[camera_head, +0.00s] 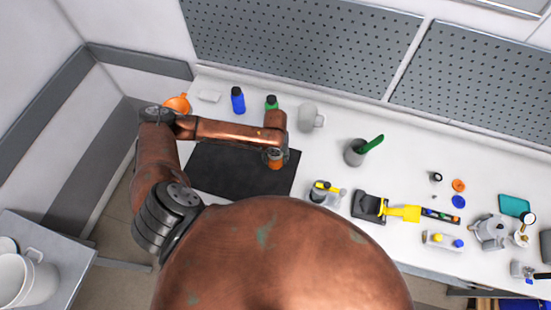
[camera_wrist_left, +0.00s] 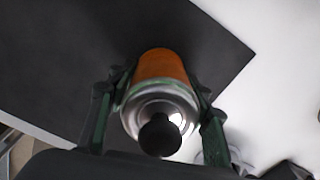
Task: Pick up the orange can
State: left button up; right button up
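The orange can (camera_wrist_left: 160,64) has a silver top and a black knob, seen from above in the left wrist view. In the head view it shows as a small orange patch (camera_head: 275,163) over the right part of the black mat (camera_head: 225,181), partly covered by my left arm. My left gripper (camera_wrist_left: 158,82) has one finger on each side of the can, and both fingertips appear to touch it. I cannot tell whether the can rests on the mat or is slightly above it. My right gripper is not in view.
A blue bottle (camera_head: 238,100), a green-capped bottle (camera_head: 271,102) and a light mug (camera_head: 312,118) stand behind the mat. A grey cup (camera_head: 355,152) is to the right. A yellow and black tool (camera_head: 398,212) and several small parts fill the right side. A perforated wall panel (camera_head: 310,45) is behind.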

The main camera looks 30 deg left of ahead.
pick_arm(q)
jog(key=c, duration=0.8)
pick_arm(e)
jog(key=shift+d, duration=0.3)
pick_arm(q)
jog(key=shift+r, duration=0.15)
jog(key=shift+w+r, duration=0.1)
jog(key=shift+r, duration=0.5)
jog(key=s+d+r+p, duration=0.1)
jog(key=s+d+r, duration=0.1)
jog(key=s+r, duration=0.2)
jog(key=s+d+r+p, duration=0.2)
jog(key=s+r, duration=0.1)
jog(key=s, duration=0.1)
jog(key=s+d+r+p, duration=0.1)
jog(key=s+d+r, duration=0.1)
jog(key=s+r, duration=0.2)
jog(key=shift+s+d+r, duration=0.2)
jog(key=shift+d+r, duration=0.1)
jog(key=shift+d, duration=0.05)
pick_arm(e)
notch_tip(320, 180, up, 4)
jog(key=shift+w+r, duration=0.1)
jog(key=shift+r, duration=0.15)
